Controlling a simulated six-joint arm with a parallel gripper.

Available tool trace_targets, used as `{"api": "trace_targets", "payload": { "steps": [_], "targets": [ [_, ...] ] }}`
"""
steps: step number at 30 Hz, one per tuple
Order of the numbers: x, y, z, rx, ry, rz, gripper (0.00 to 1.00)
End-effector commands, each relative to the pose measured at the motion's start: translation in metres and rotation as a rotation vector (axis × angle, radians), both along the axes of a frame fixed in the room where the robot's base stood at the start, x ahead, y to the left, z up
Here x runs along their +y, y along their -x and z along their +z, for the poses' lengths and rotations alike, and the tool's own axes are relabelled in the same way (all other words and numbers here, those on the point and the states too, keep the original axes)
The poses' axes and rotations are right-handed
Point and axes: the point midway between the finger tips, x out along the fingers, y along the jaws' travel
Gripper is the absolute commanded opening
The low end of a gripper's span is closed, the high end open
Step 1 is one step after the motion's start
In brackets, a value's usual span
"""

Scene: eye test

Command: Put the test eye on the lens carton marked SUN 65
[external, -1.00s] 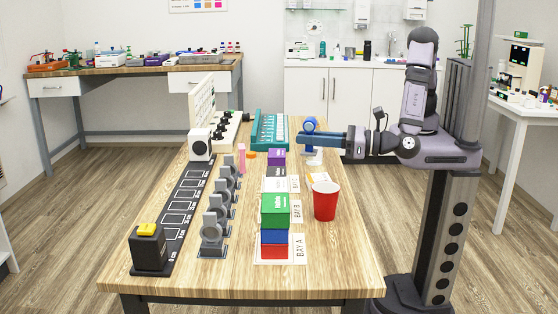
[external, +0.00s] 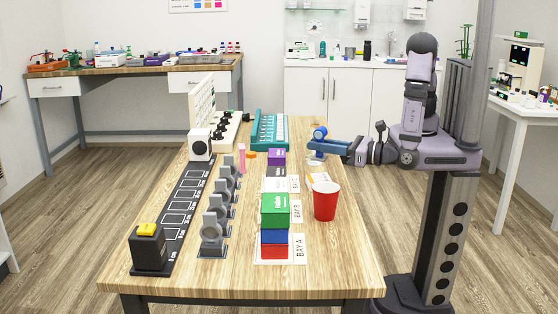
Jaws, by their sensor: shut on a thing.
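My gripper (external: 316,145) is at the far right part of the table, reaching in from the right. It is shut on a small blue rounded thing (external: 320,132), which I take for the test eye; it shows at the fingertips, partly hidden by them. The carton markings are too small to read, so I cannot tell which is SUN 65.
A red cup (external: 326,201) stands right of the cartons, in front of my gripper. A row of grey lens holders (external: 213,228) and a black scale strip (external: 181,206) lie to the left. A teal rack (external: 270,132) stands behind. The table's front right is clear.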

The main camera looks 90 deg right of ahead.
Motion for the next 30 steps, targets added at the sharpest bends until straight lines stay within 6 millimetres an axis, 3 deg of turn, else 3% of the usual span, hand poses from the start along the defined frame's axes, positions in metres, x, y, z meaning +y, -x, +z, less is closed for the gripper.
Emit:
{"api": "trace_targets", "payload": {
  "steps": [3, 11, 21, 30],
  "targets": [
    [0.000, 0.000, -0.012, 0.000, 0.002, 0.000, 0.00],
    [0.000, 0.000, -0.018, -0.001, -0.001, 0.000, 0.00],
    [0.000, 0.000, -0.053, -0.001, 0.000, 0.000, 0.00],
    [0.000, 0.000, -0.057, -0.001, -0.001, 0.000, 0.00]
  ]
}}
